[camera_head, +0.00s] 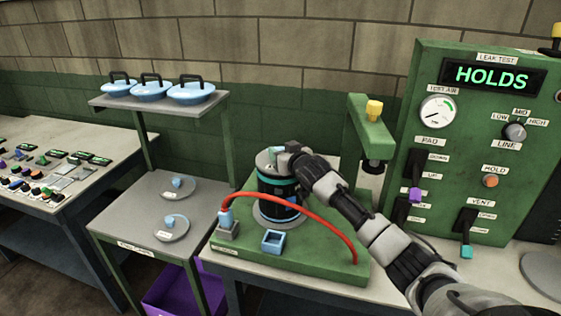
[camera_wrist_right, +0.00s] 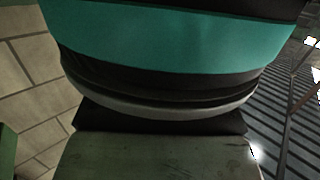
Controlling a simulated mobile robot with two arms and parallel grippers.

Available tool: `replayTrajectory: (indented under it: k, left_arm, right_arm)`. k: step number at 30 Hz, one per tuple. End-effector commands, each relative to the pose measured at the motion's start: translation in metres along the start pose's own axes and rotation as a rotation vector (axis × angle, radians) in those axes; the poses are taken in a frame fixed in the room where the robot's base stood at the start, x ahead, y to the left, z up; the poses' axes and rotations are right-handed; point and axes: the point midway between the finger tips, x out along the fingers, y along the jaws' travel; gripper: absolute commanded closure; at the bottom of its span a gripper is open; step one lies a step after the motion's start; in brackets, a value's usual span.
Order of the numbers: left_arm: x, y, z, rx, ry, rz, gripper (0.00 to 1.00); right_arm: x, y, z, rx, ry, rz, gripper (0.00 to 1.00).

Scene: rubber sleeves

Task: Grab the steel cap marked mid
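Two round grey steel discs with light blue knobs lie on the lower shelf in the head view: a rear one (camera_head: 188,189) and a front one (camera_head: 162,231). Each has a small white label too small to read, so I cannot tell which is marked mid. A black cylinder with teal bands (camera_head: 272,187) stands on the green fixture, with a grey top partly hidden by my gripper. My right gripper (camera_head: 283,156) is at that top; its fingers are not clear enough to show open or shut. My left gripper is not in view.
Three blue lids with black handles (camera_head: 151,91) sit on the upper shelf. A red hose (camera_head: 318,206) arches across the green fixture (camera_head: 310,259). A green post with a yellow knob (camera_head: 374,110) stands behind. The test panel (camera_head: 470,140) reads HOLDS. A purple bin (camera_head: 175,290) is below.

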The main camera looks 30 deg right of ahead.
Motion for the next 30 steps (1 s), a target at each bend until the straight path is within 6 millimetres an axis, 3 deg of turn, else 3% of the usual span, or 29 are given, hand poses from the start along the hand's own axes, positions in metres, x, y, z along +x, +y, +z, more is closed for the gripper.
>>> replayTrajectory:
  k: [1,8,17,30]
  left_arm:
    - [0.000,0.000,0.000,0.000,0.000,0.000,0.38]
    - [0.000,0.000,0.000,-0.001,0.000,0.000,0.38]
    - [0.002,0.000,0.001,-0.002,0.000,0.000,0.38]
    - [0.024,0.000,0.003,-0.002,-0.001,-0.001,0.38]
  right_arm:
    - [0.000,0.000,0.000,0.000,0.000,0.000,0.61]
    - [0.000,0.000,0.000,0.000,0.000,0.000,0.97]
    - [-0.001,0.000,-0.006,-0.001,0.004,0.000,0.97]
    - [-0.012,0.000,-0.084,0.001,0.007,0.000,0.97]
